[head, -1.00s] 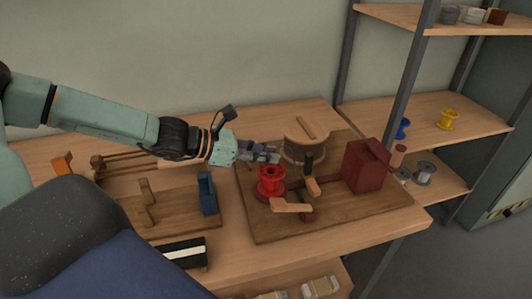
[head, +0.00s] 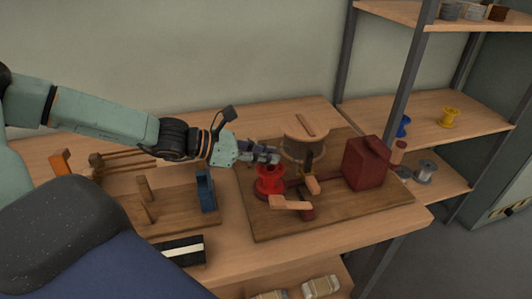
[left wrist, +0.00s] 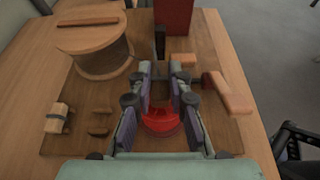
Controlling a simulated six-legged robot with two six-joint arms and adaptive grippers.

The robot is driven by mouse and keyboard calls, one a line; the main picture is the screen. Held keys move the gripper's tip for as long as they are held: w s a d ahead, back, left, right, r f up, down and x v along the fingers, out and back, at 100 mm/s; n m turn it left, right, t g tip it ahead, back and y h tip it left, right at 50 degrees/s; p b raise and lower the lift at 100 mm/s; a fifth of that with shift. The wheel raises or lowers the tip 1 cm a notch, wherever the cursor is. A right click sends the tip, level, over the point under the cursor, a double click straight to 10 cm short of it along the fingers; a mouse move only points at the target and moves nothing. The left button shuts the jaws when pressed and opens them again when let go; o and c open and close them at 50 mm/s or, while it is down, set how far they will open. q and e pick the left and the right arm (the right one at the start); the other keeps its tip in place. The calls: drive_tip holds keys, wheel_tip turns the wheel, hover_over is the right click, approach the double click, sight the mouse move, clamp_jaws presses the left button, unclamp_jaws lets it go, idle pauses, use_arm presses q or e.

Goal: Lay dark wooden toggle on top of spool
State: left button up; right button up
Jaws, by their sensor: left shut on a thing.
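The red spool (head: 270,181) stands upright on the right-hand wooden board. It also shows in the left wrist view (left wrist: 161,119), below and between my fingers. My left gripper (head: 276,157) is just behind and above the spool's top in the head view. Two small brown wooden pieces (left wrist: 98,120) lie on the board to the left. My right gripper is not in view.
A round wooden drum (head: 303,129) with a bar on top stands behind the spool. A dark upright post (left wrist: 160,42), a dark red block (head: 366,163) and a wooden crank arm (head: 291,203) stand close by. A blue block (head: 206,191) is on the left board.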

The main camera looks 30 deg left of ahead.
use_arm(q)
drive_tip(key=shift+f+b, duration=1)
idle(0.9)
drive_tip(key=o, duration=0.9)
drive_tip(key=shift+c, duration=0.2)
